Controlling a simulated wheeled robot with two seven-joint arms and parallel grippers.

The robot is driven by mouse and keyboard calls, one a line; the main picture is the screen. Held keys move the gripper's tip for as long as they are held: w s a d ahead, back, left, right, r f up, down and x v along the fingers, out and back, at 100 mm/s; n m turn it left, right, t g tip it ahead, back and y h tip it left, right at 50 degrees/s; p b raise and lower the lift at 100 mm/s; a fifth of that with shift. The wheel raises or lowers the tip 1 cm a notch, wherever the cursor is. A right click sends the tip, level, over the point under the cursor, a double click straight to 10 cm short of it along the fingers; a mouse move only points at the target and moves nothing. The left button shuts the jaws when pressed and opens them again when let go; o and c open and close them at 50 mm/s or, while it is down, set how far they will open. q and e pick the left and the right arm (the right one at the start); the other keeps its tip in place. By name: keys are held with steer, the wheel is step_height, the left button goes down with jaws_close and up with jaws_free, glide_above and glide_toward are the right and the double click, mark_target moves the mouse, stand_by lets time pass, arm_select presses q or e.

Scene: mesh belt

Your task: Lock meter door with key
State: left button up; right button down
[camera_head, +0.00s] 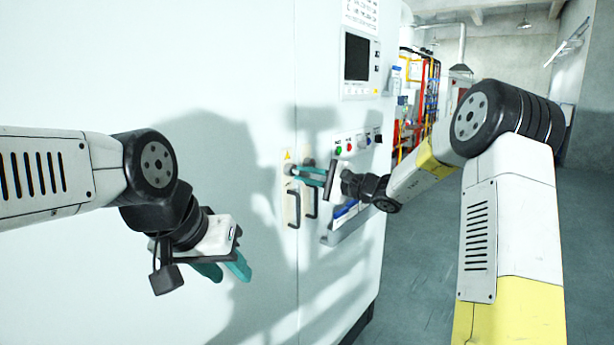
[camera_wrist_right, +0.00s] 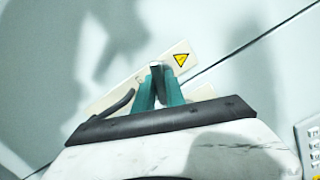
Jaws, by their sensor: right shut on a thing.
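The meter door is part of a tall pale cabinet (camera_head: 230,110), with a vertical seam beside two handle plates. My right gripper (camera_head: 294,171) is at the top of the left handle plate (camera_head: 290,205), below a yellow warning label. In the right wrist view its teal fingertips (camera_wrist_right: 159,82) are close together on a small dark piece, the key (camera_wrist_right: 155,69), at the handle plate (camera_wrist_right: 125,88). The fingers mostly hide the key, and I cannot tell how deep it sits in the lock. My left gripper (camera_head: 224,270) is empty, its teal fingers apart, in front of the cabinet's lower left.
A screen panel (camera_head: 359,60) and a row of coloured buttons (camera_head: 350,145) are on the cabinet right of the handles. A second dark handle (camera_head: 311,190) is close beside my right gripper. Open floor (camera_head: 420,240) lies to the right.

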steer(key=shift+s+a+f+n, duration=0.1)
steer(key=shift+s+a+n, duration=0.1)
steer(key=shift+a+n, duration=0.15)
steer(key=n, duration=0.3)
steer(key=shift+n, duration=0.35)
steer(key=shift+f, duration=0.1)
steer(key=c, duration=1.3)
jaws_free()
steer(key=shift+w, duration=0.1)
steer(key=shift+d, duration=0.1)
